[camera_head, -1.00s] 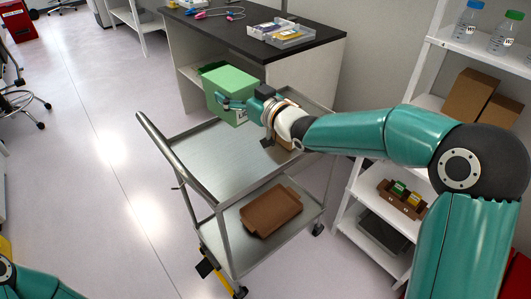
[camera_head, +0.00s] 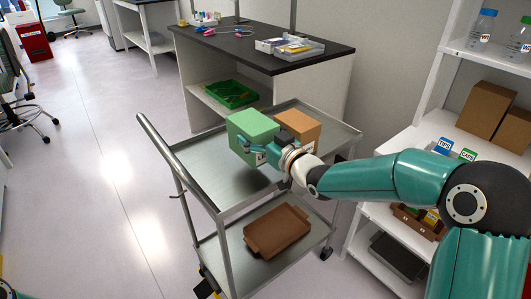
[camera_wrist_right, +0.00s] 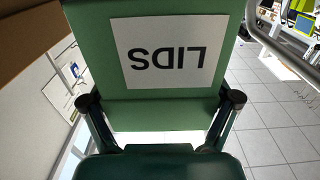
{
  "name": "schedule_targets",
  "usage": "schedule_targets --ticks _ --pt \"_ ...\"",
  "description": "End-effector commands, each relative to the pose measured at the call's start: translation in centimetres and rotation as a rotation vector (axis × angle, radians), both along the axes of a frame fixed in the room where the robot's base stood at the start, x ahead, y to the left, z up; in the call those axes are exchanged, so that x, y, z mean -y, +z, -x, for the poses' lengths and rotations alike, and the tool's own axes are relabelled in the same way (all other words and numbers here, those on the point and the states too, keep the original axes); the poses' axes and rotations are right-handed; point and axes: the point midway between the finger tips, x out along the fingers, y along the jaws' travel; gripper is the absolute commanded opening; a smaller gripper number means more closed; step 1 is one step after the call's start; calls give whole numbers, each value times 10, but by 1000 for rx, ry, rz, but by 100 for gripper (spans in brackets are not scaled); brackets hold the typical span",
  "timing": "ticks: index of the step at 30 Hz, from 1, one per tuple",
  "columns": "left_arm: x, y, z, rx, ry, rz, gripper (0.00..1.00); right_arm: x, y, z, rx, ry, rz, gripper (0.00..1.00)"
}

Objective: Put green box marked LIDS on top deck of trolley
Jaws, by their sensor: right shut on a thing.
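The green box (camera_head: 252,127) is over the far part of the trolley's top deck (camera_head: 212,172). Its white LIDS label shows upside down in the right wrist view (camera_wrist_right: 165,52). My right gripper (camera_head: 258,148) is shut on the green box, with a finger at each side of it in the wrist view. I cannot tell whether the box's underside touches the deck, as the gripper and box hide it. Only a bit of my left arm shows at the lower left; its gripper is out of view.
A cardboard box (camera_head: 299,126) stands on the top deck close to the right of the green box. A brown tray (camera_head: 277,232) lies on the lower deck. A dark-topped bench (camera_head: 225,45) is behind, white shelves (camera_head: 432,125) at right. The deck's near left part is clear.

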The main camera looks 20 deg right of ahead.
Motion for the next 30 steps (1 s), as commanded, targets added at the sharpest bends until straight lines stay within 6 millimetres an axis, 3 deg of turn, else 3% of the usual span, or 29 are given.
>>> schedule_targets --ticks 7,15,23,24,26,30 --pt "0 -3 0 0 0 0 98 0 -17 0 2 1 -1 25" --pt "0 -8 0 0 0 0 98 0 -52 0 1 0 0 25" --pt "0 -8 0 0 0 0 98 1 -52 0 3 -1 -1 25" --pt "0 -8 0 0 0 0 98 0 -53 0 1 -1 0 89" --pt "0 -8 0 0 0 0 98 1 -53 0 1 -1 0 99" --pt "0 -8 0 0 0 0 98 1 -53 0 1 -1 0 100"
